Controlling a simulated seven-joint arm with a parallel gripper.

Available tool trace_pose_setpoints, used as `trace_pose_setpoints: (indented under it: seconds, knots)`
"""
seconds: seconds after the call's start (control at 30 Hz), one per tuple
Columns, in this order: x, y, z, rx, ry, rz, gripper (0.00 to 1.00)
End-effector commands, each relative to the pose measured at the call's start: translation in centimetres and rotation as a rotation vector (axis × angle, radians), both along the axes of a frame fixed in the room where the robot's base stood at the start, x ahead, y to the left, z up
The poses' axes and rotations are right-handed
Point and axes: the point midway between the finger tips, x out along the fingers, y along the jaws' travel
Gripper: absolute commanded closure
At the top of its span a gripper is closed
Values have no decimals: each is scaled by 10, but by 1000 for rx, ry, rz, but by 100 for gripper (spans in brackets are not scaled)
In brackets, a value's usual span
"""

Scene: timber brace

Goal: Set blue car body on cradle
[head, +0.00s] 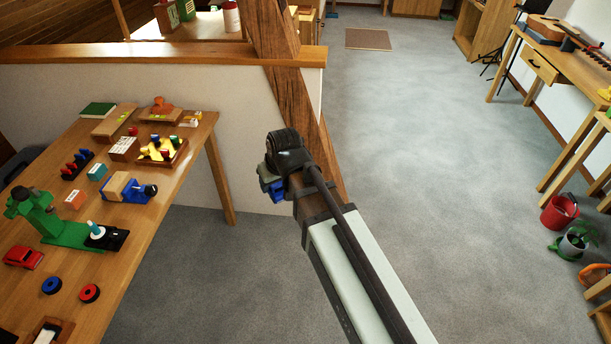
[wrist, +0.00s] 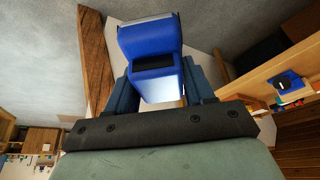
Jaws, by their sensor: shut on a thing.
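My gripper (head: 268,178) is raised in the middle of the head view, right of the workbench and in front of the slanted timber post. It is shut on the blue car body (wrist: 150,42). In the wrist view the car body sits between the two dark blue fingers (wrist: 160,85), with its far part sticking out beyond them. Only a small blue part of the car body (head: 277,194) shows in the head view. I cannot tell which thing on the bench is the cradle.
The workbench (head: 175,205) at left carries a green machine (head: 72,233), a red car (head: 22,257), a blue-ended wooden block (head: 120,187) and several trays and boxes. A timber post (head: 275,45) and low wall rail (head: 150,57) stand behind. Open floor lies at right, with a red bucket (head: 558,213).

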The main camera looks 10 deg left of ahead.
Motion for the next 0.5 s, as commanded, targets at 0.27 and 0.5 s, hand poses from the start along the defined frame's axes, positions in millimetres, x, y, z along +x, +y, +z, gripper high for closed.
trace_pose_setpoints:
  seconds: [0.27,0.5]
  knots:
    - [-39,81,-1,0,0,136,79]
    - [-81,146,-1,0,0,251,79]
